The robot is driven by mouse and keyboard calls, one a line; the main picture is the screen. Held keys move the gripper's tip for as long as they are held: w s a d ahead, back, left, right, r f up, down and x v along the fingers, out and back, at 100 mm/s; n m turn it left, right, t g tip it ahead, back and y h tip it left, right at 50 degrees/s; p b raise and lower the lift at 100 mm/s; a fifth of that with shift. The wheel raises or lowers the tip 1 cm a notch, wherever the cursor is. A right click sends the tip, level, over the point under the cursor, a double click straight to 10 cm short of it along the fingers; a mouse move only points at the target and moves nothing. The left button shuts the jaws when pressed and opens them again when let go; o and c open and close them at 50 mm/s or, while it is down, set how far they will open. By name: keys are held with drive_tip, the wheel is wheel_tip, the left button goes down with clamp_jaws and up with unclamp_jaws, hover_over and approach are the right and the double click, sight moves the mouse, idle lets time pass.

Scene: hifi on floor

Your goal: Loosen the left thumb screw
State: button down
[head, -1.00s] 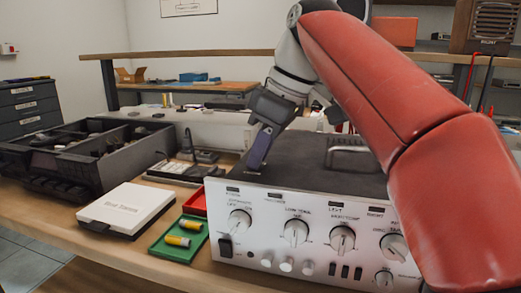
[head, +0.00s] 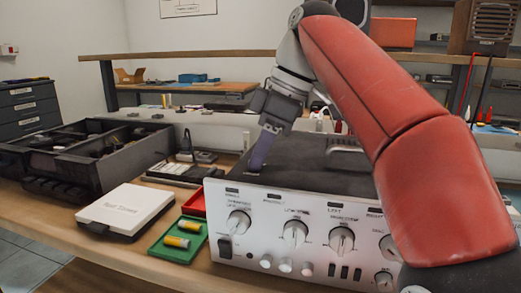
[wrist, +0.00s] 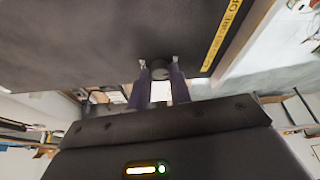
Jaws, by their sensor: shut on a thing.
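The left thumb screw (wrist: 159,72) is a small round dark knob at the edge of the hifi's top cover, seen in the wrist view between my fingertips. My gripper (wrist: 159,68) is shut on it, one purple finger on each side. In the head view my gripper (head: 254,172) points down at the left part of the dark top of the hifi (head: 300,215). There the fingers hide the screw. How far the screw is turned cannot be told.
A green tray (head: 161,247) with yellow cells, a red tray (head: 192,204) and a white box (head: 125,208) lie left of the hifi. A dark compartment box (head: 70,165) stands at the far left.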

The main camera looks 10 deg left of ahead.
drive_tip(key=c, duration=1.3)
unclamp_jaws()
